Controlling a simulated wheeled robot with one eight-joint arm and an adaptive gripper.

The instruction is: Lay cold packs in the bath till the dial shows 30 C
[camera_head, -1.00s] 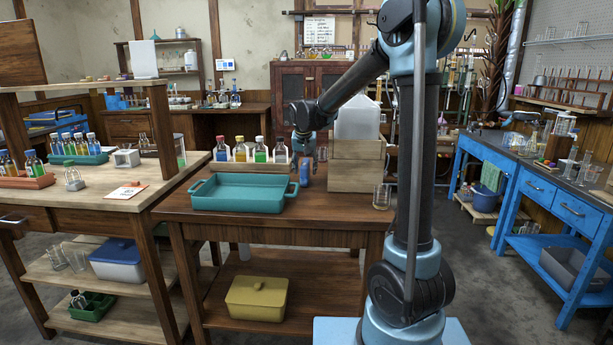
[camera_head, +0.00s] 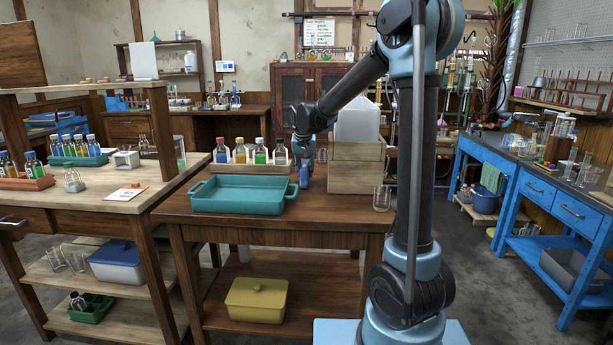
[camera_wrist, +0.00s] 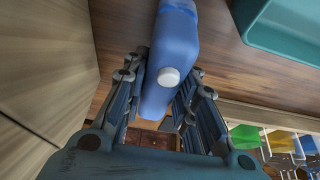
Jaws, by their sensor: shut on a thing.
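A blue cold pack (camera_head: 304,174) with a white cap stands on the brown table, between the teal tray and a wooden crate. It also shows in the wrist view (camera_wrist: 178,40). My gripper (camera_head: 306,157) is shut on the pack, with its fingers on either side of it. The teal tray (camera_head: 238,207), which looks like the bath, is left of the gripper and looks empty. Its corner shows at the upper right of the wrist view (camera_wrist: 268,40). I cannot make out a dial in either view.
A wooden crate (camera_head: 356,178) holding a white container (camera_head: 357,126) stands close right of my gripper. A wooden rack of colored bottles (camera_head: 251,168) stands behind the tray. A glass beaker (camera_head: 382,198) is near the table's right edge. The table front is clear.

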